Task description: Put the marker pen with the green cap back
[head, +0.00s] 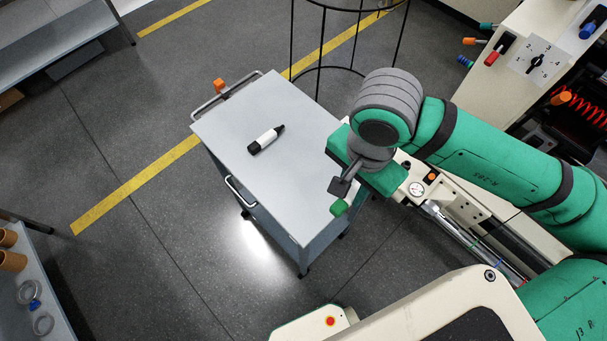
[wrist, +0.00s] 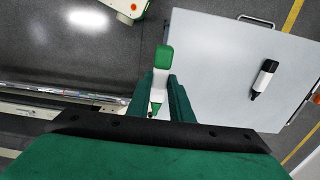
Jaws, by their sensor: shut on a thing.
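The marker pen with the green cap shows in the wrist view (wrist: 160,82) as a white body with a green cap at its far end. My gripper (wrist: 163,98) is shut on it, with a finger on either side. In the head view, the green cap (head: 339,207) sticks out below my gripper (head: 343,187), near the right edge of the grey cart (head: 285,200). Most of the pen's body is hidden there by the gripper. A second marker, white with black ends (head: 266,140), lies on the cart top; it also shows in the wrist view (wrist: 264,78).
The cart has side handles (head: 240,191) and an orange item (head: 219,86) at its far corner. A black wire frame (head: 320,60) stands behind it. A cream console (head: 535,50) with a dial and coloured parts stands at upper right. Most of the cart top is bare.

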